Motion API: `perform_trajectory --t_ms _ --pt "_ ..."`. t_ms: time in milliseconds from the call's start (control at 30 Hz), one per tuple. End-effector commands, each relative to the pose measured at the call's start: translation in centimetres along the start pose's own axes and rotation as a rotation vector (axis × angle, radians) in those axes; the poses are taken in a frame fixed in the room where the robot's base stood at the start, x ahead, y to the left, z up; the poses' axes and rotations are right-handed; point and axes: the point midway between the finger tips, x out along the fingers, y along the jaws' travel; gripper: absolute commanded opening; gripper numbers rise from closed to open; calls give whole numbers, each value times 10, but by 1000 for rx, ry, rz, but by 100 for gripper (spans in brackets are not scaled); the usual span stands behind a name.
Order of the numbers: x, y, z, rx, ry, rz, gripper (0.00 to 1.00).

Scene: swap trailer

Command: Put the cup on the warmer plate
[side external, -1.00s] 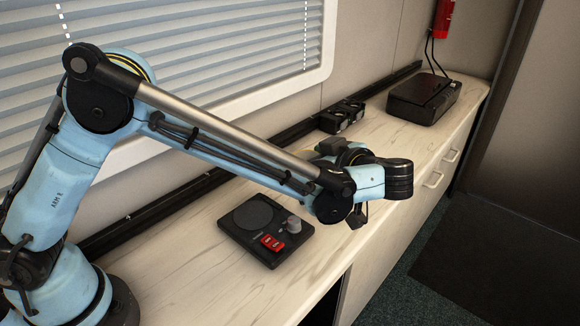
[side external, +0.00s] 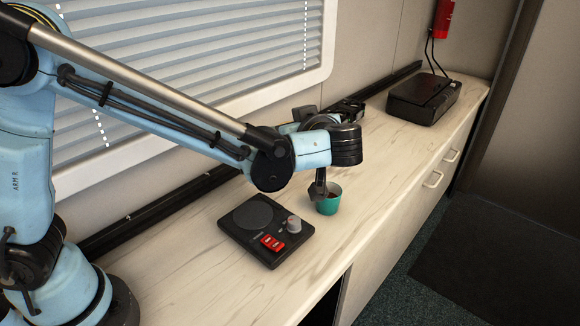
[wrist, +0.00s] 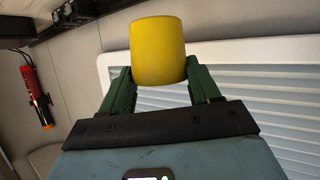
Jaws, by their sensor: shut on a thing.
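The warmer (side external: 267,231) is a flat black unit with a round dark plate (side external: 252,214), a grey knob and a red switch. The plate is bare.
A black rail (side external: 165,210) runs along the wall under the blinds. The pale counter (side external: 185,270) is clear in front of the warmer.

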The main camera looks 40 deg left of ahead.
Motion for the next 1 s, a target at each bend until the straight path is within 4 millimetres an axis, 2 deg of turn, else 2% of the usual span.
perform_trajectory --t_ms 200,433,733,1000 --pt "8 -19 -25 55 -11 135 27" --pt "13 -42 -39 112 -24 273 27" --pt "14 -70 -44 179 -38 435 27" --pt "12 -82 -42 211 -45 512 27"
